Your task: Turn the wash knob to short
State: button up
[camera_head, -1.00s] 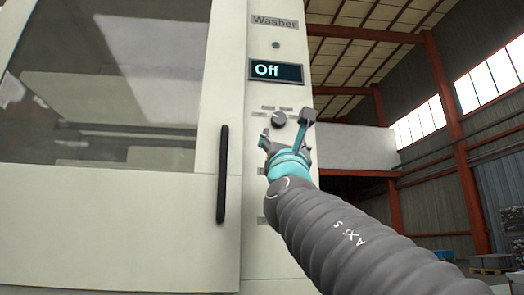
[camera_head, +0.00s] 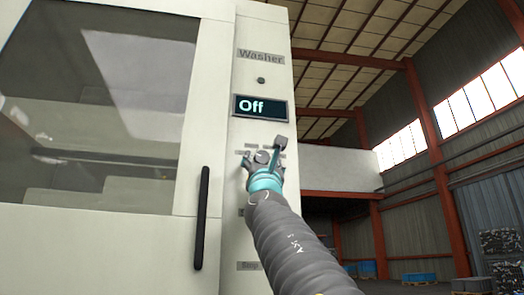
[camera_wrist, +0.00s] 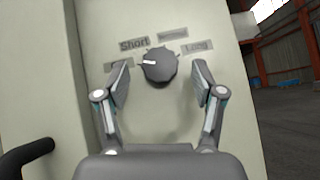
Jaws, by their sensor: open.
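The wash knob (camera_wrist: 159,67) is a dark grey round dial with a white pointer mark, on the washer's pale panel. In the wrist view its mark points left, below the "Short" label (camera_wrist: 134,45) and close to a partly hidden label at the far left. A "Long" label (camera_wrist: 198,47) is at its right. My gripper (camera_wrist: 162,78) is open, with one finger on each side of the knob and gaps visible. In the head view the knob (camera_head: 262,157) shows between the fingers. The display (camera_head: 262,107) reads "Off".
A black vertical door handle (camera_head: 201,217) stands left of the panel, and also shows in the wrist view (camera_wrist: 27,157). The washer door has a large window (camera_head: 100,100). More labels and a small round button (camera_head: 261,80) are on the panel. The hall is open at the right.

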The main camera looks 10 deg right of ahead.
jog(key=shift+w+d+r+p, duration=0.1)
jog(key=shift+w+r+p, duration=0.2)
jog(key=shift+w+r, duration=0.25)
jog(key=c, duration=1.1)
jog(key=shift+c, duration=0.2)
jog(key=shift+m+h+p, duration=0.4)
jog(key=shift+m, duration=0.1)
jog(key=shift+r+m+g+h+p, duration=0.15)
jog(key=shift+m+g+h+p, duration=0.5)
jog(key=shift+m+h, duration=0.35)
jog(key=m+g+h+p, duration=0.1)
jog(key=m, duration=0.1)
jog(key=m+g+h+p, duration=0.1)
jog(key=m, duration=0.1)
jog(key=m+g+h+p, duration=0.1)
jog(key=m+h, duration=0.1)
jog(key=shift+a+r, duration=0.15)
jog(key=shift+a, duration=0.2)
jog(key=shift+m+g+h+p, duration=0.6)
jog(key=shift+m+g+p, duration=0.4)
jog(key=shift+m, duration=0.5)
jog(key=shift+m+g+h+p, duration=0.6)
jog(key=shift+m+g+p, duration=0.2)
jog(key=shift+m+g, duration=0.55)
jog(key=shift+m, duration=0.45)
